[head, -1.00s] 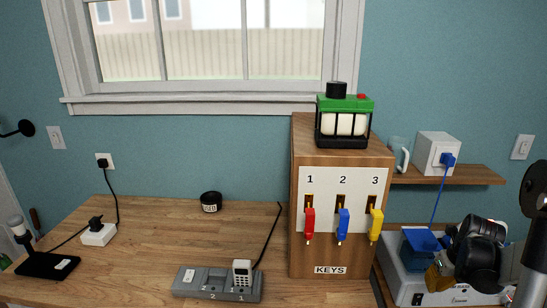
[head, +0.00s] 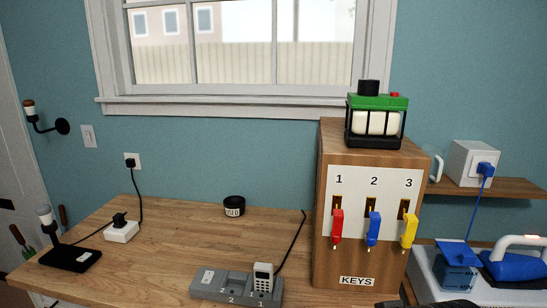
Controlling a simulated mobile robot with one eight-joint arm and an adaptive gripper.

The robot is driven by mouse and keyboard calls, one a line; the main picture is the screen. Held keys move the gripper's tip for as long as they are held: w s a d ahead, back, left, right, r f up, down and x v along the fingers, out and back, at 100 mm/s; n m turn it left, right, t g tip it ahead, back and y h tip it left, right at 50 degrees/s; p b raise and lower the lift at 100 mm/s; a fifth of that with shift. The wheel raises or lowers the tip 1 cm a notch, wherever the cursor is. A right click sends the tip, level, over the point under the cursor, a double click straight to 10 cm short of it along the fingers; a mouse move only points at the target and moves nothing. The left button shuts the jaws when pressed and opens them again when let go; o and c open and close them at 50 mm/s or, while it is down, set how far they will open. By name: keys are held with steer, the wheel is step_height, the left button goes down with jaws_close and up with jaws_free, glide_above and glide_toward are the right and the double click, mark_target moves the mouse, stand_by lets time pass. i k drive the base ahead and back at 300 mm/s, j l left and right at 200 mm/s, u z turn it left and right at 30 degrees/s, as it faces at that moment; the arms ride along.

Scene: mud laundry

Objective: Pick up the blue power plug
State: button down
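The blue power plug (head: 485,169) sits in the front of a white outlet box (head: 468,156) on the wooden shelf at the right of the head view. A blue cord (head: 475,212) hangs from it, down toward a blue tank. A dark shape at the bottom edge, below the tank, may be part of my gripper (head: 455,303). Its fingers are hidden or cut off, so I cannot tell if they are open. It is well below the plug and apart from it.
The key box (head: 335,262) with red, blue and yellow keys stands left of the shelf (head: 515,187). A blue and white iron (head: 515,262) lies below the shelf. A glass mug (head: 436,165) is beside the outlet box. The wooden counter (head: 170,240) is largely clear.

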mark_target(485, 169)
steer(key=z, duration=1.25)
